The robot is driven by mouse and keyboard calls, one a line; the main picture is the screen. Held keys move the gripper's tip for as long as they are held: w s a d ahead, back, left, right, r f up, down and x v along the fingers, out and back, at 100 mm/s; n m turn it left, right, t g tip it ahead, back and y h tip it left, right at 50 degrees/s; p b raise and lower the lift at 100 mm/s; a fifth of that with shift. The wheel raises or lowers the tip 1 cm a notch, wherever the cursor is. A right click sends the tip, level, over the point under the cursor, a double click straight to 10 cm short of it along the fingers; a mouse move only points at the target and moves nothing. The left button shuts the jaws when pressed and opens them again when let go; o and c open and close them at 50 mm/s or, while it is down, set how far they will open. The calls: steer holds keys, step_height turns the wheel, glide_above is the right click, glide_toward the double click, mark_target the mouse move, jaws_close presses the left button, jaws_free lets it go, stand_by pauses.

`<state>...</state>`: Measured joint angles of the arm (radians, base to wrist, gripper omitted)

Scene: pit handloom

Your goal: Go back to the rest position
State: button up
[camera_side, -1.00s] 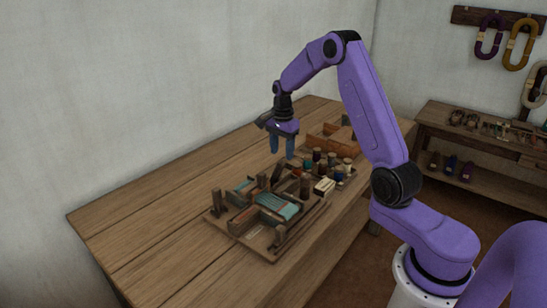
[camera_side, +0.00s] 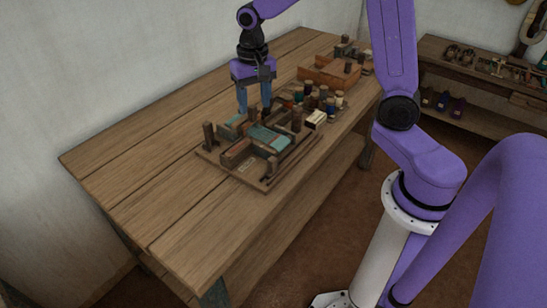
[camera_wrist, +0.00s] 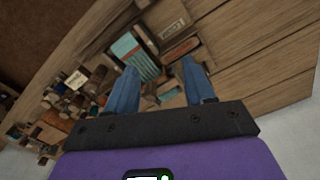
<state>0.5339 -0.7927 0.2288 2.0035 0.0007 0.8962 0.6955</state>
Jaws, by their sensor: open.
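My gripper (camera_side: 254,101) hangs from my purple arm, fingers down, above the wooden table. Its two blue fingers stand apart with nothing between them. It is over the back part of a wooden board (camera_side: 264,184) that carries small blocks, posts and teal pieces. In the wrist view my gripper (camera_wrist: 160,75) also shows open, with the board's teal piece (camera_wrist: 135,52) beyond the fingertips. I cannot tell the exact height of the fingertips over the board.
The table (camera_side: 140,170) is bare at the left and front. Several spools (camera_side: 325,100) stand right of the board, with an orange-brown wooden box (camera_side: 330,73) behind them. A shelf (camera_side: 470,75) with small tools stands at the back right.

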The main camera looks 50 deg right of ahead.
steer(key=s+a+r+n, duration=0.1)
steer(key=s+a+n, duration=0.1)
steer(key=s+n, duration=0.6)
steer(key=s+a+n, duration=0.1)
steer(key=s+n, duration=0.8)
steer(key=s, duration=0.9)
steer(key=shift+s+a+r+n, duration=0.2)
steer(key=shift+a+r+n, duration=0.1)
steer(key=shift+a+r, duration=0.1)
